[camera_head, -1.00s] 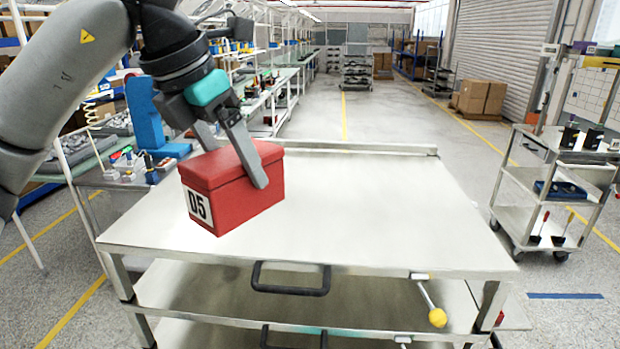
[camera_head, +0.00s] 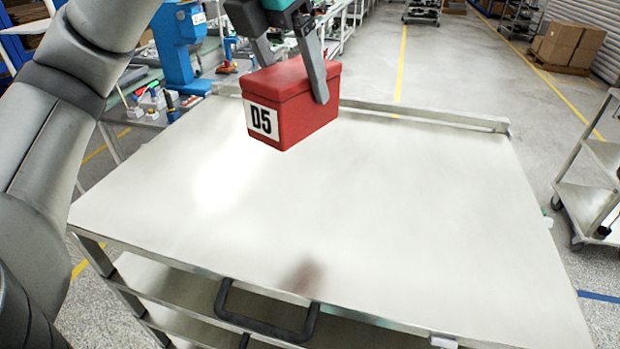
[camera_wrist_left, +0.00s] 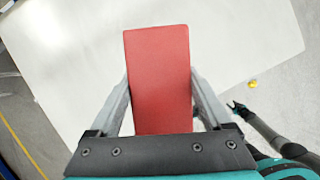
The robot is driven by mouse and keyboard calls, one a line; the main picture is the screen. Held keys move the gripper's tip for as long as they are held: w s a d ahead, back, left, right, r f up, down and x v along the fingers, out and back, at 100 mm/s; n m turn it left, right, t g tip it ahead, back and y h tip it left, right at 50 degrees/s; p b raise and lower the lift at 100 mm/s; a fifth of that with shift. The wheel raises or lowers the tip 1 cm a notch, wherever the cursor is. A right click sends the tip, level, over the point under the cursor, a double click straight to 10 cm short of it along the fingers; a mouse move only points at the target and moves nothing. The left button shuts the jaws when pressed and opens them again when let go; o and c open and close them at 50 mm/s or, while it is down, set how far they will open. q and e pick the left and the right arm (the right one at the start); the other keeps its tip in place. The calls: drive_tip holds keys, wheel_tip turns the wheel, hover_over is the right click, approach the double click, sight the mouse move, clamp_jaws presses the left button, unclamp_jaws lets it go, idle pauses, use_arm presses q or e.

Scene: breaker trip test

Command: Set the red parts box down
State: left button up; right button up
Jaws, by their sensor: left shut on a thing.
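The red parts box (camera_head: 292,103) has a white "D5" label on its front end. My left gripper (camera_head: 296,82) is shut on it from above, with one finger along each long side. The box looks level and hangs above the far part of the cart's bare metal top (camera_head: 400,220), with a faint reddish reflection well below it. In the left wrist view the box's red lid (camera_wrist_left: 158,75) lies between the two fingers, with the pale top beneath. My right gripper (camera_wrist_left: 238,110) shows small at the right of that view, away from the box; its jaw state is unclear.
The cart top is empty, with a raised rim (camera_head: 420,112) along its far edge and a black handle (camera_head: 266,325) at the near edge. A blue machine (camera_head: 180,45) on a bench stands behind left. A shelved trolley (camera_head: 600,180) stands at the right.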

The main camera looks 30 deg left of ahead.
sight(295, 122)
use_arm(q)
wheel_tip(295, 122, down, 6)
drive_tip(key=shift+s+f+b, duration=0.1)
drive_tip(key=shift+f+b, duration=0.1)
drive_tip(key=shift+b, duration=0.75)
drive_tip(key=shift+f+b, duration=0.4)
drive_tip(key=shift+f, duration=5.55)
drive_tip(key=shift+f, duration=0.15)
drive_tip(key=o, duration=1.5)
